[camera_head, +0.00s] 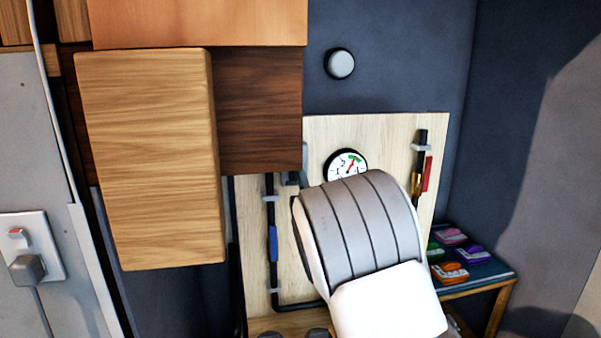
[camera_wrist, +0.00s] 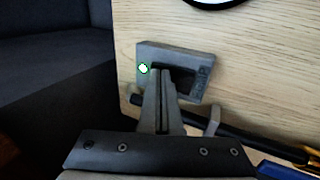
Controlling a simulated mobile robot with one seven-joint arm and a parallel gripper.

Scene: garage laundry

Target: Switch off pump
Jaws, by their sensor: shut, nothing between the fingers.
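The pump switch (camera_wrist: 190,56) is a grey housing on the light wooden board in the wrist view. It has a dark recess, lettering that seems to read PUMP at its right end, and a small white-green indicator light (camera_wrist: 143,69) at its left. My gripper (camera_wrist: 160,74) is shut and empty. Its fingertips overlap the recess in the picture and hide part of it. I cannot tell whether they touch the switch, nor which way it is set. In the head view my arm hides the gripper.
The board (camera_head: 390,131) carries a round gauge (camera_head: 345,163), dark pipes with a blue fitting (camera_head: 273,243), and a red handle (camera_head: 427,174). Wooden cabinets (camera_head: 150,160) jut out at left. A small shelf (camera_head: 480,276) with colourful packets stands at right. A wall socket (camera_head: 30,246) is at far left.

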